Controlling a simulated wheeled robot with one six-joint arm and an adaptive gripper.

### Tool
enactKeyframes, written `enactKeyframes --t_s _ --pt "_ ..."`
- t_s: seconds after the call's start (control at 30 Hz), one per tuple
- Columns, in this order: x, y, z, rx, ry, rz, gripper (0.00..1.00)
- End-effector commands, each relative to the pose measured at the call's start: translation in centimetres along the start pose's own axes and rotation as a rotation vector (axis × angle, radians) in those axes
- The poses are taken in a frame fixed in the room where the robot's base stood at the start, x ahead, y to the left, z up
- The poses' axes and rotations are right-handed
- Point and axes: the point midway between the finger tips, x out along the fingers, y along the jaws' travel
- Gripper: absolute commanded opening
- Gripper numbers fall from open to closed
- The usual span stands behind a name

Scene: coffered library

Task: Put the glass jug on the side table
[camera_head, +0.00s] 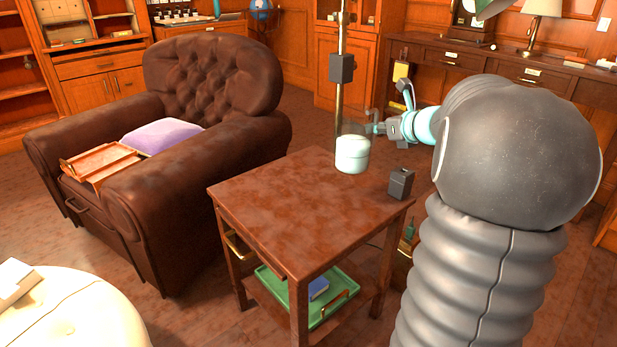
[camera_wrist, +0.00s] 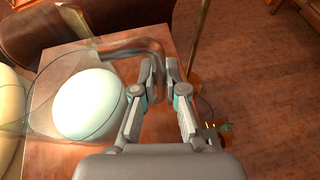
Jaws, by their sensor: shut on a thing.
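The glass jug (camera_head: 352,153) is clear, with white contents in its lower part. In the head view it shows upright at the far right edge of the side table (camera_head: 285,205). My gripper (camera_head: 378,128) comes from the right and is shut on the jug's handle. In the wrist view the handle runs between the fingers of my gripper (camera_wrist: 160,88), and the jug (camera_wrist: 88,104) is left of them. The table top (camera_wrist: 122,40) shows beneath and around the jug. I cannot tell whether the jug's base touches it.
A small dark box (camera_head: 401,183) stands on the table's right corner. A brass pole (camera_head: 341,104) rises just behind the jug. A brown armchair (camera_head: 210,75) stands left of the table. A green tray (camera_head: 310,300) is on the lower shelf. The table's front and left are clear.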

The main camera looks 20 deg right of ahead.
Motion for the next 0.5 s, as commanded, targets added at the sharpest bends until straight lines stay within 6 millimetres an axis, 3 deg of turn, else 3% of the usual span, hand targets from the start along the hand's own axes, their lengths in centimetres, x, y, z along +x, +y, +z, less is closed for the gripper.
enactKeyframes --t_s 0.5 --pt "8.6 5.6 -2.3 0.000 0.000 0.006 0.00"
